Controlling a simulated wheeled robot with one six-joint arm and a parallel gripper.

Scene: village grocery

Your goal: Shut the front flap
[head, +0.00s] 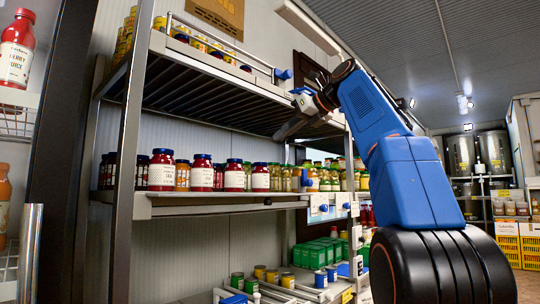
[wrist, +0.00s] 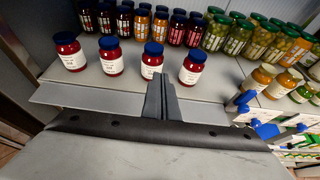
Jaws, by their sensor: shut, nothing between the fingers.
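My gripper (head: 281,135) is shut and empty in the head view, in front of the shelving below the top shelf. In the wrist view its closed fingers (wrist: 158,77) point toward the row of red jars, with a gap of shelf showing around them. A pale grey strip (wrist: 90,95) runs along the front of the jar shelf and looks like the front flap. In the head view a narrow front edge (head: 220,210) shows along this shelf. I cannot tell the flap's exact angle or whether my fingers touch it.
Red jars with blue lids (head: 202,173) stand near the middle shelf's front. Jars of green pickles (wrist: 225,37) stand behind, to the right. The top shelf (head: 200,62) has a metal rail and jars. Green boxes (head: 318,254) and cans sit lower down.

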